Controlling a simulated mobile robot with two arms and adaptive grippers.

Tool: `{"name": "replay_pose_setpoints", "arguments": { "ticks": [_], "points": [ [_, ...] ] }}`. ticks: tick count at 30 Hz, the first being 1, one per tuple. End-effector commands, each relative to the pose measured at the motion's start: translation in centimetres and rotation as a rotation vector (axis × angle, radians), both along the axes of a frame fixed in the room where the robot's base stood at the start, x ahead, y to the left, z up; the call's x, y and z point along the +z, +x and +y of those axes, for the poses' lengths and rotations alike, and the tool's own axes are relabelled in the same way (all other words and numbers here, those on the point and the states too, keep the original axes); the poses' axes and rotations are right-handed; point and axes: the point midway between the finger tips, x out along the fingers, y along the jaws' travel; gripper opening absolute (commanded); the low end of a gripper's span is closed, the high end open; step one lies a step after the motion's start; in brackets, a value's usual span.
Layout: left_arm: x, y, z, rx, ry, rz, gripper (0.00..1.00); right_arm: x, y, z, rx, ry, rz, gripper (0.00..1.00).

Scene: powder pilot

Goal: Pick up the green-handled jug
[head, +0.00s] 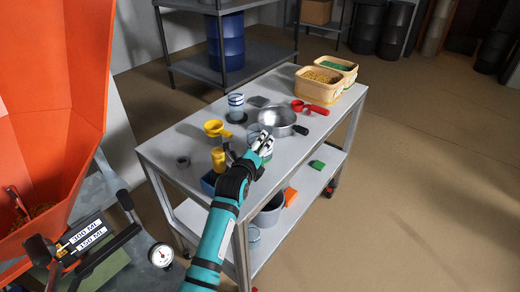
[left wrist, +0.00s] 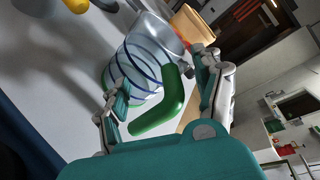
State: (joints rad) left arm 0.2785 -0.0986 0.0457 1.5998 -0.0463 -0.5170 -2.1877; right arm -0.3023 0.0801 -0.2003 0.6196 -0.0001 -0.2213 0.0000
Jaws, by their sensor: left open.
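The green-handled jug (left wrist: 142,62) is clear with blue rings, and appears tilted in the left wrist view because of the camera's angle. Its green handle (left wrist: 165,106) lies between the fingers of my left gripper (left wrist: 163,76), which is open. I cannot tell whether either finger touches the handle. In the head view my left gripper (head: 263,143) is over the near side of the grey cart top and hides much of the jug (head: 253,131). My right gripper is not in view.
The cart (head: 200,140) also holds a steel pan (head: 277,121), a blue-banded jug (head: 236,106), a yellow funnel (head: 214,128), a red scoop (head: 317,109) and a tub of yellow grain (head: 318,80). An orange hopper (head: 55,90) stands at left. Floor at right is clear.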

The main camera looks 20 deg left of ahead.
Motion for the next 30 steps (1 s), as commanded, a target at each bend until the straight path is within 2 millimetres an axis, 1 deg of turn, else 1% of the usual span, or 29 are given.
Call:
{"name": "replay_pose_setpoints", "arguments": {
  "ticks": [1, 2, 15, 16, 22, 30],
  "points": [
    [-0.01, -0.01, 0.01, 0.000, 0.000, 0.000, 0.63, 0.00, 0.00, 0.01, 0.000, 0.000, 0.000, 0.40],
    [-0.02, -0.01, 0.00, 0.001, 0.000, 0.001, 0.59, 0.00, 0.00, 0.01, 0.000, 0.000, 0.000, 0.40],
    [-0.43, -0.11, 0.07, 0.001, 0.001, 0.010, 0.01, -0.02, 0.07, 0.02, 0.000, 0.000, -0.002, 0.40],
    [-0.50, -0.12, 0.08, 0.001, 0.001, 0.012, 0.00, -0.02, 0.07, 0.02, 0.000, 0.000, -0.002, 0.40],
    [-0.87, -0.21, 0.13, 0.002, 0.000, 0.019, 0.00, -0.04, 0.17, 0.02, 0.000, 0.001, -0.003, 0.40],
    [-0.61, -0.19, 0.21, 0.003, 0.000, 0.017, 0.00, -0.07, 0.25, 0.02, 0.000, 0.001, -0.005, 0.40]
  ]
}}
